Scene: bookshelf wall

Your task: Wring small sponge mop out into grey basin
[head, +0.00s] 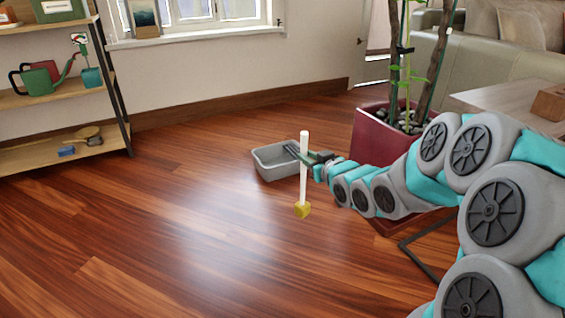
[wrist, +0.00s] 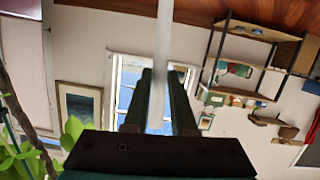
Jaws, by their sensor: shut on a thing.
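The small sponge mop has a white handle (head: 303,165) and a yellow sponge head (head: 302,210) at its lower end. My gripper (head: 297,152) is shut on the handle in its upper part, and the mop hangs upright with the sponge down. The handle also shows between the two fingers in the wrist view (wrist: 160,70). The grey basin (head: 268,165) stands on the floor behind the mop in the head view. The sponge appears in front of the basin and to its right, not over it. Part of the basin is hidden by my gripper and the handle.
A red planter (head: 368,140) with a plant stands right of the basin, partly behind my arm. A wooden table (head: 500,97) and a sofa (head: 470,62) are farther right. A shelf (head: 60,149) stands at the left. The wooden floor (head: 170,235) in front is clear.

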